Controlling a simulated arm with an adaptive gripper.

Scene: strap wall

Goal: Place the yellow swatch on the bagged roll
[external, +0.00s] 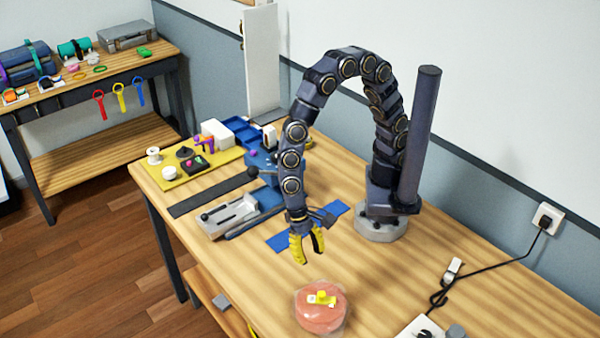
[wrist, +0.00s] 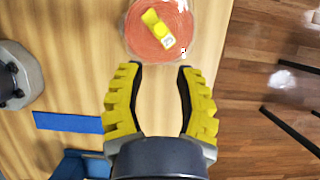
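The bagged roll (external: 318,314) is a coral-pink round coil in clear plastic, lying flat near the table's front edge. The yellow swatch (external: 322,297), with a white patch on it, lies on top of the roll. In the wrist view the roll (wrist: 180,45) is at the top, with the swatch (wrist: 153,20) on its upper face. My gripper (external: 308,257) has yellow ribbed fingers that stand apart with nothing between them. It is above the table, behind the roll in the external view and apart from it. In the wrist view its open fingers (wrist: 160,75) point at the roll.
A blue strip (external: 334,212) lies on the wooden table (external: 260,285) behind my gripper. A grey clamp-like tool (external: 230,215) and a yellow mat (external: 185,172) with small items are at left. A black cable (external: 490,265) runs from the wall socket at right.

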